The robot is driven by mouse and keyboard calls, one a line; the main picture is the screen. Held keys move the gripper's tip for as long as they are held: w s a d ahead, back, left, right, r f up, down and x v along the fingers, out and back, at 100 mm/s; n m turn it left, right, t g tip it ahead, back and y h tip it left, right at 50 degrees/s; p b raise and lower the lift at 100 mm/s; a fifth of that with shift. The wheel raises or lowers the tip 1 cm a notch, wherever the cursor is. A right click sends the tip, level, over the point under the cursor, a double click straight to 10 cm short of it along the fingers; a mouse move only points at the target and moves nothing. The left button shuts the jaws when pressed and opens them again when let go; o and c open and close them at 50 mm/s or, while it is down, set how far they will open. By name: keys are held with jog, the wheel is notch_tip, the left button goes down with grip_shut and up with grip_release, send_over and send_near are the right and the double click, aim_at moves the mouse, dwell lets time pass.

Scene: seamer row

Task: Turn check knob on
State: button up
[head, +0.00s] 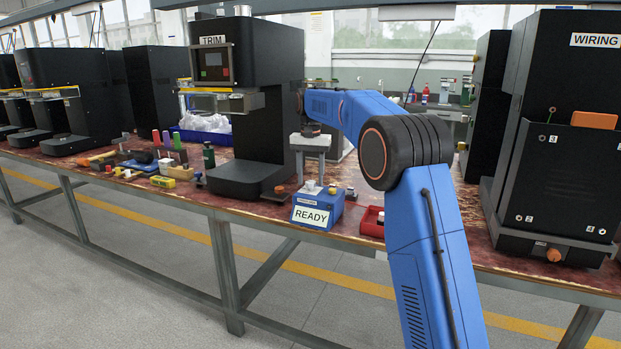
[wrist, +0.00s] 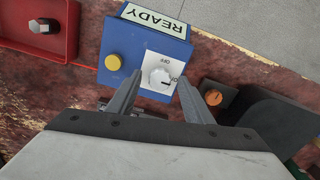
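The blue box (head: 318,208) with a READY label stands near the bench's front edge. In the wrist view the box (wrist: 125,68) carries a yellow button (wrist: 113,62) and a white plate with OFF and ON marks. The white check knob (wrist: 159,78) sits on that plate; I cannot tell for sure which mark it points to. My gripper (wrist: 158,82) is open, with one finger on either side of the knob and visible space beside it. In the head view my gripper (head: 311,180) points down over the box.
A red tray (head: 372,221) with a grey-topped part lies right of the box. The black TRIM machine (head: 255,100) stands to its left, with an orange knob (wrist: 213,97) close by in the wrist view. The WIRING machine (head: 560,170) is far right.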

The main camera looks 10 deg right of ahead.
aim_at(311, 182)
notch_tip(311, 182, up, 17)
jog(key=shift+r, duration=0.15)
dwell(0.7)
jog(key=s+d+f+n+t, duration=0.1)
jog(key=s+d, duration=0.1)
jog(key=s, duration=1.2)
jog(key=s+d+n+t, duration=0.1)
jog(key=s+d+n, duration=0.15)
jog(key=s, duration=1.15)
jog(key=s+d+f+n+t, duration=0.1)
jog(key=s+d+f+t, duration=0.1)
jog(key=s+f, duration=2.4)
jog(key=shift+s+d+f+n+t, duration=0.2)
jog(key=shift+s+d+n+t, duration=0.2)
jog(key=shift+s, duration=0.85)
